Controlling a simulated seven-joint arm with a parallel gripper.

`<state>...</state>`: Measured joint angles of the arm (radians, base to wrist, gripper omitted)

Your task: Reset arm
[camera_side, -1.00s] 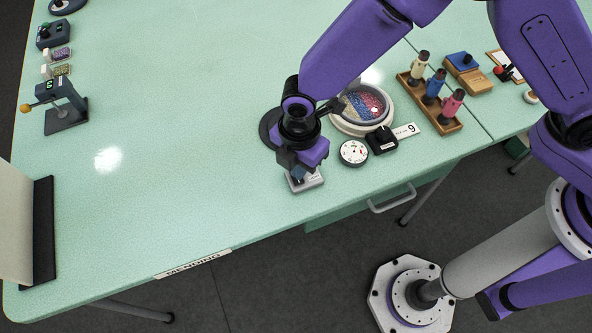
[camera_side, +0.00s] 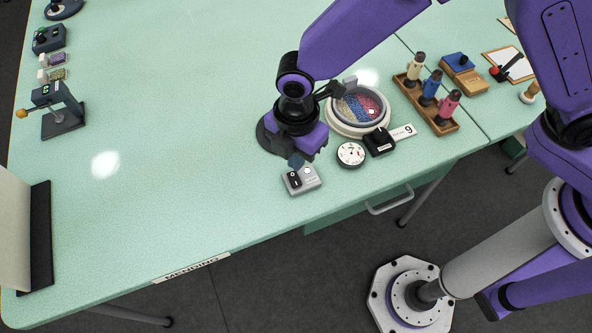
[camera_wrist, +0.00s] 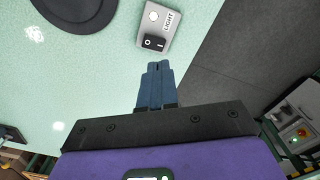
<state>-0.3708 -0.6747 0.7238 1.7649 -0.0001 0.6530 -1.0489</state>
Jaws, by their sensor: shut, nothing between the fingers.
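My gripper (camera_side: 297,161) is above the green table (camera_side: 190,130), just behind the grey light switch box (camera_side: 303,181) in the side view. Its blue fingers (camera_wrist: 156,82) are together and empty in the wrist view. The switch box, marked LIGHT, shows in the wrist view (camera_wrist: 150,20) just beyond the fingertips, with a black rocker marked O and I. The fingertips appear apart from it. A dark round base (camera_wrist: 78,8) lies left of the box in the wrist view; my gripper partly hides it in the side view.
Right of my gripper are a round bowl with coloured contents (camera_side: 357,108), a white dial (camera_side: 351,154), a black block (camera_side: 379,141) and a wooden rack with several coloured figures (camera_side: 437,119). A dark clamp-like device (camera_side: 62,110) stands far left. The table's middle left is clear.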

